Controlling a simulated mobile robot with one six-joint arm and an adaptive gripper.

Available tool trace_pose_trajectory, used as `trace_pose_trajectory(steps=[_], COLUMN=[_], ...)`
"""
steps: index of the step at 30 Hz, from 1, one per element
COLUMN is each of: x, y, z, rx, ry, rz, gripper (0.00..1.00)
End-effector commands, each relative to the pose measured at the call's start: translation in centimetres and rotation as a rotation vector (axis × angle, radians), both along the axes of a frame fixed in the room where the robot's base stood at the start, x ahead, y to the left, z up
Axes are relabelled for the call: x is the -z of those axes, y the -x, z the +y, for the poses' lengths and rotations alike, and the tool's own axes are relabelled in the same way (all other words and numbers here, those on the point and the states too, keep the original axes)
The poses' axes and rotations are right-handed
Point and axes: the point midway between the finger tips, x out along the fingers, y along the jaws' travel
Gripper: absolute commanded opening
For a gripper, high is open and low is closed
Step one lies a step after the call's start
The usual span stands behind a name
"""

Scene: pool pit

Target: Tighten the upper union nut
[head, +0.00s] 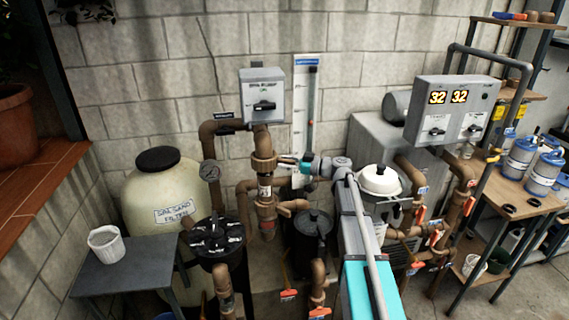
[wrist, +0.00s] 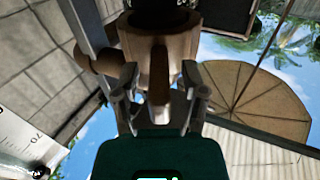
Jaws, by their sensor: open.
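The upper union nut (head: 263,163) is a brown ribbed collar on the vertical pipe below the grey switch box. My gripper (head: 285,162) is just to its right, pointing left at it. In the wrist view the brown nut (wrist: 157,45) fills the top middle, and a narrow brown lug on it reaches down between the fingers. My gripper (wrist: 160,88) is open, one finger on each side of this lug. I cannot tell whether either finger touches it. A second brown collar (head: 267,208) sits lower on the same pipe, below a clear section with a white label.
A grey switch box (head: 262,95) hangs above the nut. A white gauge board (head: 307,110) is on the wall behind my gripper. A sand filter (head: 160,200) stands left, a black-lidded strainer (head: 216,238) in front. Brown pipes crowd the space around the nut.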

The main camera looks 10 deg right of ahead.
Motion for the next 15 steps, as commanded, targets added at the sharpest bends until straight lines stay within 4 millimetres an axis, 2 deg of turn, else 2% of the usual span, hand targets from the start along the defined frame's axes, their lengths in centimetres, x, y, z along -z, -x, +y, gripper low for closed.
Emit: trace_pose_trajectory(steps=[3,12,15], x=[0.0,0.0,0.0], y=[0.0,0.01,0.01], z=[-0.01,-0.04,-0.04], rx=[0.0,0.0,0.0], ry=[0.0,0.0,0.0], rz=[0.0,0.0,0.0], gripper=[0.56,0.0,0.0])
